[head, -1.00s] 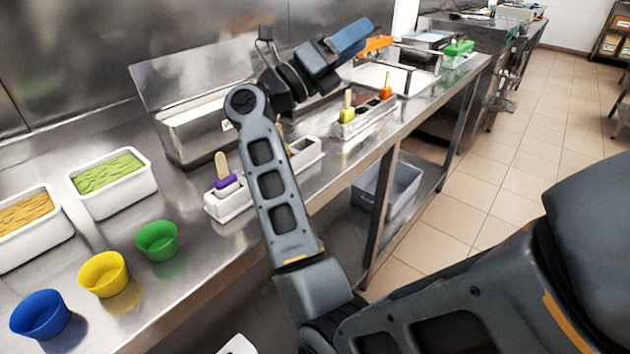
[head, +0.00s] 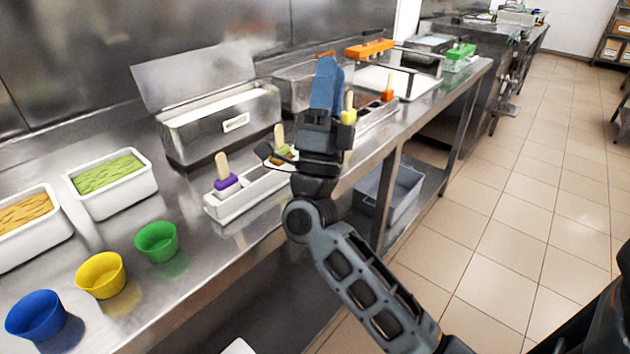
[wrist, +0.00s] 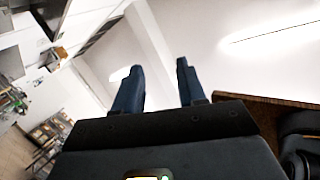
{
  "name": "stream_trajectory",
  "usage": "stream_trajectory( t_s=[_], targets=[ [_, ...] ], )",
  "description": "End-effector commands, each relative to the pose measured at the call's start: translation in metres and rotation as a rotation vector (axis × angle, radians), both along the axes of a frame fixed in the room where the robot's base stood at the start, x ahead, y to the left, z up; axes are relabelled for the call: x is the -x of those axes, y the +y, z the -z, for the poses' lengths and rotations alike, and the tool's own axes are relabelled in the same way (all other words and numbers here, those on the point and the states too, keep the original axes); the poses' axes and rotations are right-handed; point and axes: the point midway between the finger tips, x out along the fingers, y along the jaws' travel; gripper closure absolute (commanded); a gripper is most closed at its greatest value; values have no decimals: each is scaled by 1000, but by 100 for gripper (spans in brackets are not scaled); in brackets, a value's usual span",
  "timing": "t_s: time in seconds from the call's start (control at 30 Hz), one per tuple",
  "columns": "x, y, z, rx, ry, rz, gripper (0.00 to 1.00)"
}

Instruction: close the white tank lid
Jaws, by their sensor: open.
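A steel tank (head: 222,128) with a pale label stands on the counter against the wall in the head view. Its flat lid (head: 190,75) stands raised, leaning back, and the pale inside shows below it. I cannot tell from the label whether this is the white tank. My gripper (head: 326,70) points upward, right of this tank and in front of a second steel box (head: 290,88), which it partly hides. In the wrist view my gripper (wrist: 160,72) has its two blue fingers apart with nothing between them, facing wall and ceiling.
White molds with sticks (head: 235,205) lie along the counter's front edge, close to my arm. Two white food tubs (head: 112,200) and green (head: 156,242), yellow (head: 101,275) and blue (head: 37,316) cups are at left. An orange-handled piece (head: 370,47) is farther back. The floor at right is clear.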

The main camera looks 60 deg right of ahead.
Motion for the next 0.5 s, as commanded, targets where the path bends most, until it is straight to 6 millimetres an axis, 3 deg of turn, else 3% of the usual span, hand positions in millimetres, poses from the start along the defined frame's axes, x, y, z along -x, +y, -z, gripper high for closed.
stream_trajectory(
  t_s=[0.5],
  targets=[
    [9, 60, 55, 141, 397, -95, 60]
  ],
)
